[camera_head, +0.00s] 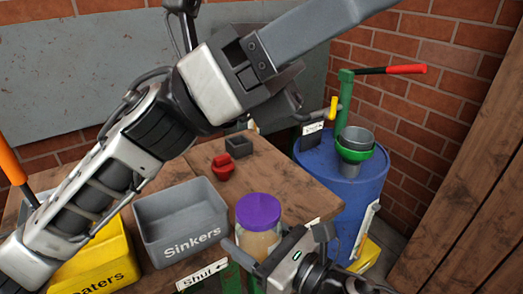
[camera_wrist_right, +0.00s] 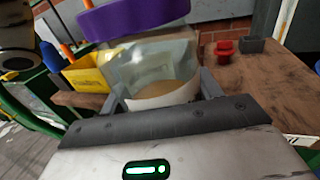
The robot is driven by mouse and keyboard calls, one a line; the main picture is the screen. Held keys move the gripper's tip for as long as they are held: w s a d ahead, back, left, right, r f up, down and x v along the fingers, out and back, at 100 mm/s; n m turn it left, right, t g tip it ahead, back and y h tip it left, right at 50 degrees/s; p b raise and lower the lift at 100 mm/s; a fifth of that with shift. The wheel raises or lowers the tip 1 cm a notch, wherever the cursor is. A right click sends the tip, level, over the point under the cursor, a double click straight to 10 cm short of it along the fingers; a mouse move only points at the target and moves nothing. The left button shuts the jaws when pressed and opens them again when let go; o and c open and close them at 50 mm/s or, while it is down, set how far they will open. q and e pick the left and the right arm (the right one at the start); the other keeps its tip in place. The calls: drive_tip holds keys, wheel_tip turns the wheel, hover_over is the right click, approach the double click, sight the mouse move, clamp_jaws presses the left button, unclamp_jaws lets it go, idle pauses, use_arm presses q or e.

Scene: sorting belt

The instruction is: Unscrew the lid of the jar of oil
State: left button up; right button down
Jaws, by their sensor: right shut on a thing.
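The jar of oil (camera_head: 258,240) is clear with a tan filling, and its purple lid (camera_head: 258,209) sits on top. My right gripper (camera_head: 283,240) is shut on the jar's body, below the lid. The right wrist view shows the jar (camera_wrist_right: 150,68) between the fingers, with the lid (camera_wrist_right: 140,14) above it. The jar's bottom is hidden by the gripper, so I cannot tell whether it rests on anything. My left arm crosses the head view from the left, high and close to the camera. Its left gripper (camera_head: 300,60) is only partly in view, fingertips unclear, apart from the jar.
A grey Sinkers bin (camera_head: 160,248) stands left of the jar, with a yellow bin (camera_head: 95,270) beyond it. A red part (camera_head: 222,167) and a small dark grey box (camera_head: 239,146) lie on the wooden table (camera_head: 280,172). A blue barrel (camera_head: 372,181) with a green pump stands right.

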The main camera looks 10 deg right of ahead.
use_arm(q)
drive_tip(key=s+d+f+m+g+y, duration=0.2)
drive_tip(key=s+d+f+m+y, duration=0.35)
drive_tip(key=m, duration=0.25)
drive_tip(key=m+t+y, duration=1.1)
drive_tip(key=t+y, duration=0.1)
drive_tip(key=y, duration=0.5)
hover_over(262, 208)
drive_tip(key=shift+h, duration=0.25)
wheel_tip(262, 208, down, 12)
drive_tip(key=shift+s+d, duration=0.1)
drive_tip(key=shift+f, duration=0.1)
wheel_tip(262, 208, down, 8)
drive_tip(key=shift+r, duration=0.15)
